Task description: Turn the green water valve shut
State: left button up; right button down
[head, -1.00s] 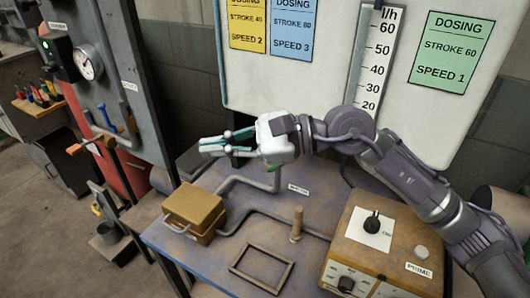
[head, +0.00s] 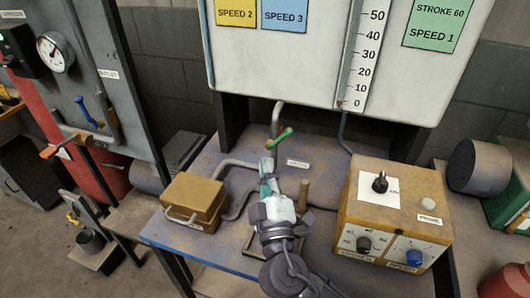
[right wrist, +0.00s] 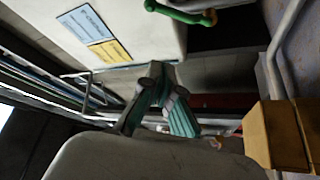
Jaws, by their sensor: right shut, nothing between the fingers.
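The green valve handle (head: 280,137) is a short bar on a grey upright pipe (head: 277,116) at the back of the blue-topped table (head: 190,240). It also shows at the top of the right wrist view (right wrist: 181,12). My right gripper (head: 266,164) points away from me, just nearer than the handle and slightly left of it in the head view. Its teal fingers also show in the right wrist view (right wrist: 166,88); they are shut and empty, with the handle apart from them. My left gripper is in neither current view.
A tan box (head: 194,196) with a handle sits left of my right gripper. A yellow control box (head: 395,210) with knobs stands at right. A wooden peg (head: 304,192) is beside the gripper. A white board (head: 300,75) hangs behind. Blue (head: 83,108) and orange (head: 60,150) handles are at far left.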

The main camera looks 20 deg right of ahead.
aim_at(276, 141)
jog(key=r+p+x, duration=0.1)
jog(key=p+x, duration=0.3)
jog(key=x, duration=0.6)
jog(key=d+f, duration=0.1)
jog(key=s+d+f, duration=0.1)
jog(key=d+f, duration=0.1)
jog(key=shift+s+d, duration=0.15)
jog(key=shift+s, duration=0.2)
pick_arm(q)
jog(key=r, duration=0.1)
jog(key=s+r, duration=0.1)
jog(key=r, duration=0.2)
jog(key=shift+s+d+r, duration=0.15)
jog(key=shift+s+r, duration=0.1)
jog(key=shift+r, duration=0.05)
pick_arm(e)
jog(key=shift+f, duration=0.1)
pick_arm(q)
jog(key=shift+s, duration=0.1)
